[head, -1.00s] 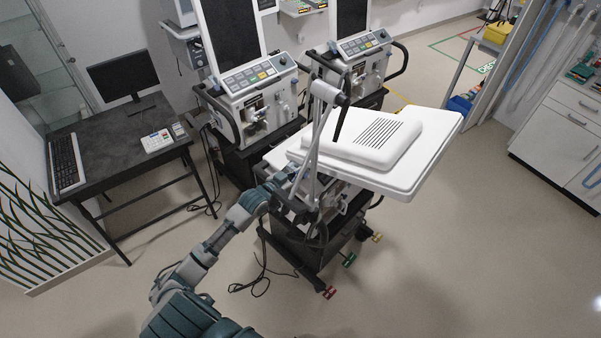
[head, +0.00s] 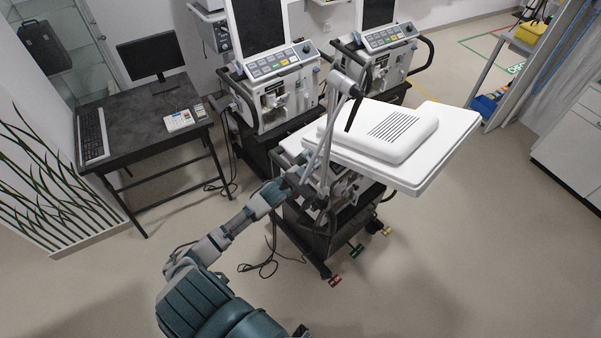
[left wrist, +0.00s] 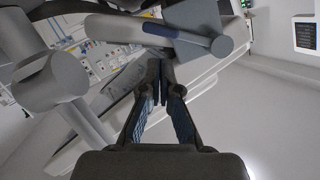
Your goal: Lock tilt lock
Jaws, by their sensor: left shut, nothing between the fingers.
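The nearest ventilator has a white display panel (head: 450,145) lying tilted back, its vented housing (head: 385,137) facing up. A grey hinged arm (head: 327,130) with a cylindrical joint stands at the panel's left edge. My left gripper (head: 300,178) is at the left side of this ventilator, below the panel and beside the arm, partly hidden. In the left wrist view the left fingers (left wrist: 158,85) are shut and empty. Just past their tips is a grey bar with a dark blue section (left wrist: 160,30); whether they touch it I cannot tell. I cannot make out a marked tilt lock. The right gripper is not in view.
Two more ventilators (head: 280,92) (head: 385,60) stand behind in a row. A dark desk (head: 150,125) with monitor and keyboard is at the left. The ventilator's cart has wheels with coloured pedals (head: 335,281). A cable lies on the floor (head: 265,268). Floor at the right is clear.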

